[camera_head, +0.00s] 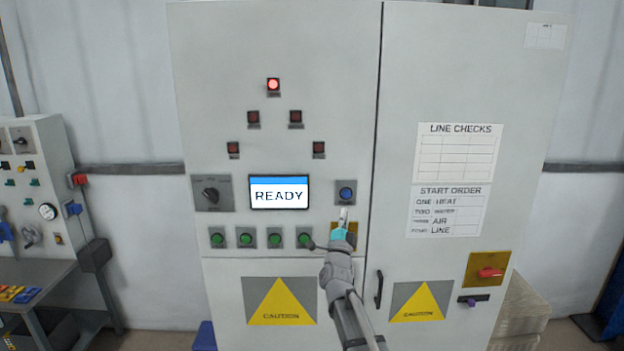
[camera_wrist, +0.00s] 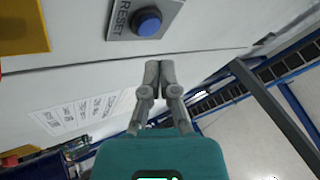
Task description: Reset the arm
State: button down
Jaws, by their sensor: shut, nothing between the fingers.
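My gripper (camera_head: 343,217) is shut and empty in front of the grey control cabinet (camera_head: 215,60). In the head view its tip stands just below a blue button (camera_head: 346,193) on a grey plate. The wrist view shows the closed fingertips (camera_wrist: 159,66) just below that same blue button (camera_wrist: 147,22), whose plate is lettered RESET. Whether the fingers touch the panel cannot be told. My arm hides part of a yellow plate on the panel. The screen (camera_head: 279,193) reads READY.
A red lamp (camera_head: 273,85) is lit above several dark lamps. Several green buttons (camera_head: 246,238) line the panel's lower part, with a rotary switch (camera_head: 211,194) at left. A door handle (camera_head: 379,289) and a red switch (camera_head: 490,272) are at right. A side bench (camera_head: 30,270) stands left.

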jog(key=s+f+n+g+y+b, duration=0.2)
jog(key=f+n+g+y, duration=0.15)
jog(key=f, duration=0.45)
jog(key=s+a+f+n+g+y+b, duration=0.15)
jog(key=f+n+g, duration=0.3)
jog(key=f, duration=0.45)
jog(key=s+f+n+g+y+b, duration=0.2)
jog(key=f+n+g+y+b, duration=0.15)
jog(key=f, duration=0.45)
jog(key=s+d+f+n+g+h+b, duration=0.1)
jog(key=s+d+f+g, duration=0.3)
jog(key=s, duration=0.8)
jog(key=s+d+f+n+g+h+b, duration=0.2)
jog(key=s+d+f+n+g+b, duration=0.1)
jog(key=s+f+g, duration=0.5)
jog(key=s+d+f+b, duration=0.1)
jog(key=s+f, duration=0.2)
jog(key=f, duration=0.1)
jog(key=shift+s+f+n+g, duration=0.35)
jog(key=shift+s+f, duration=0.05)
jog(key=shift+a, duration=0.1)
